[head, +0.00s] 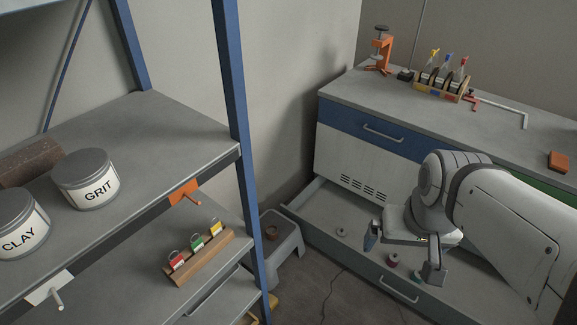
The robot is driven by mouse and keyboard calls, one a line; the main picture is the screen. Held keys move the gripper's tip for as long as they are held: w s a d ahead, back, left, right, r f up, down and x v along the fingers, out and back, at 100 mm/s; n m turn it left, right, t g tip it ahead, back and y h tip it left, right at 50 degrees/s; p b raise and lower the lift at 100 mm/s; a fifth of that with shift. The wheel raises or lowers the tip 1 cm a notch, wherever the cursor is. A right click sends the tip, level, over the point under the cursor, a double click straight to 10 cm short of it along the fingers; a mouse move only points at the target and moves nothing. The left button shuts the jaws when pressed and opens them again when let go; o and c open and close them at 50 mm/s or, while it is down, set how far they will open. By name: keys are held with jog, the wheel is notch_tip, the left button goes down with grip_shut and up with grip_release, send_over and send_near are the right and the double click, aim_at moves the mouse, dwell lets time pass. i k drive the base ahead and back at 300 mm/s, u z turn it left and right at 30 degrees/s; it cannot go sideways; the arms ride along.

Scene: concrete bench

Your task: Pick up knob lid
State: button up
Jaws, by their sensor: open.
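My gripper (403,256) is open over the pulled-out lower drawer (318,215) of the bench, with its two fingers spread wide apart. Several small round things lie in the drawer. A dark red one (393,260) shows between the fingers, and another reddish one (416,274) is close to the right finger. I cannot tell at this size which of them is the knob lid. My arm and gripper hide part of the drawer. I see nothing held between the fingers.
The bench top (350,88) carries an orange clamp (381,52), a wooden rack of colored-tip tools (442,84) and an orange block (558,161). A blue-post shelf (237,110) with GRIT (92,190) and CLAY (20,238) tubs stands left. A grey stool (283,240) is beside the drawer.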

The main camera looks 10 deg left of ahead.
aim_at(341, 232)
jog(key=u, duration=0.3)
jog(key=k, duration=1.35)
jog(key=z, duration=0.75)
jog(key=i, duration=2.2)
jog(key=u, duration=0.95)
jog(key=k, duration=0.8)
jog(key=u, duration=0.1)
jog(key=i, duration=0.8)
jog(key=z, duration=0.05)
